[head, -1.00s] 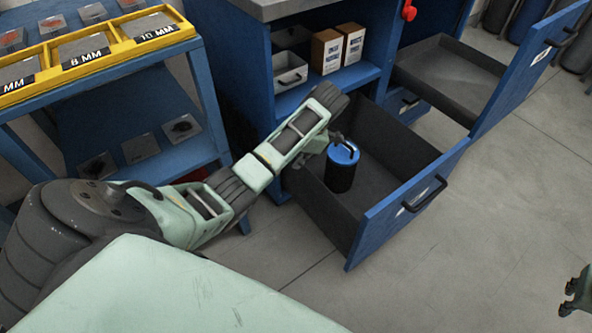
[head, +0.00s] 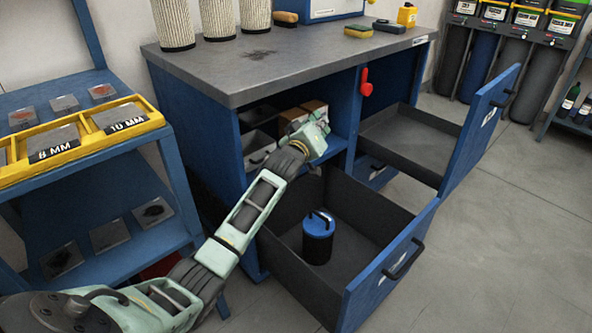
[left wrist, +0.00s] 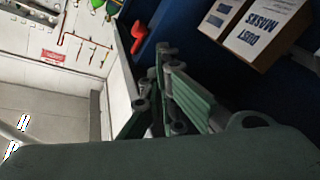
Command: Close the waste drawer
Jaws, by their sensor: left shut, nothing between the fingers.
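Two drawers of the blue bench are pulled out. The lower drawer (head: 382,280) has a blue front with a black handle and holds an upright dark canister with a blue lid (head: 318,238). The upper right drawer (head: 480,130) is open and looks empty. Their labels are too small to read, so I cannot tell which is the waste drawer. My left gripper (head: 316,170) is above the inner end of the lower drawer, near the shelf opening, apart from the canister. Its fingers (left wrist: 165,85) are shut and empty in the left wrist view. My right gripper is out of view.
Boxes (head: 292,120) and a grey bin (head: 258,146) stand on the bench shelf. A red hook-like part (head: 366,84) hangs on the bench's front. A blue rack with a yellow tray (head: 80,145) stands at left. Floor right of the drawers is clear.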

